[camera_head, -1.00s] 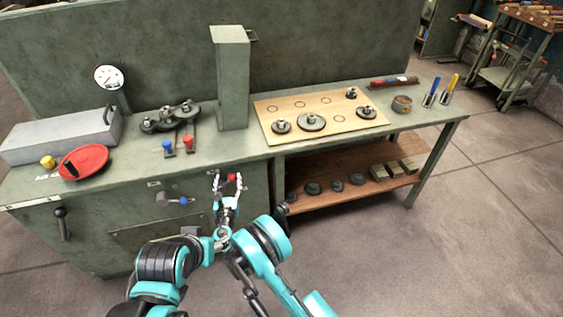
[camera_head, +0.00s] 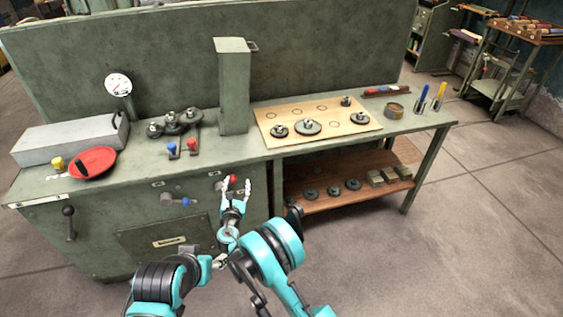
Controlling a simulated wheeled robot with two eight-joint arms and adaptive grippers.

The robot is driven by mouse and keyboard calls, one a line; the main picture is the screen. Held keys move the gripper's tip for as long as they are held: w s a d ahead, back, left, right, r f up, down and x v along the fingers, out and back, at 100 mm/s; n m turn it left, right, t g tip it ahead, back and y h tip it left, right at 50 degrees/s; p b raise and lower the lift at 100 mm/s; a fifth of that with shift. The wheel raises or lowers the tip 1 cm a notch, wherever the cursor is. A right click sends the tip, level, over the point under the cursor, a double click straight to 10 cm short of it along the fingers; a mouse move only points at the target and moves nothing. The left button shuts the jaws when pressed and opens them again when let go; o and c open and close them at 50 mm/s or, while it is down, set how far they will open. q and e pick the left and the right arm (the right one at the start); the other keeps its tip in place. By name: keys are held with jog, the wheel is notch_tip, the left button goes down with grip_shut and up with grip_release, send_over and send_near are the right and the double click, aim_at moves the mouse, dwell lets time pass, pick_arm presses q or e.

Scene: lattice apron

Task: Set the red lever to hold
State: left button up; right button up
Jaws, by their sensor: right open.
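A lever with a red ball knob (camera_head: 233,179) sits on the front panel of the green bench, right of a similar lever with a blue knob (camera_head: 186,201). My right gripper (camera_head: 236,185) is open in front of the panel, with its fingertips at the red knob in the picture. I cannot tell whether they touch it. Much of this lever is hidden by the gripper. A second, smaller red-knobbed lever (camera_head: 192,144) stands on the bench top beside a blue-knobbed one (camera_head: 172,148), below the gears.
The bench top (camera_head: 235,151) holds a red dish (camera_head: 93,161), a green post (camera_head: 234,88) and a wooden board (camera_head: 273,113) with gears. A black-knobbed handle (camera_head: 69,222) is on the left of the front panel. The floor at right is open.

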jog(key=s+d+r+m+g+h, duration=0.1)
jog(key=d+r+m+g+h, duration=0.2)
jog(key=d+r+m, duration=0.8)
jog(key=d+r, duration=0.2)
jog(key=d, duration=0.3)
jog(key=shift+s+d+r+g, duration=0.15)
jog(key=shift+d+r+g, duration=0.15)
jog(key=shift+d, duration=0.1)
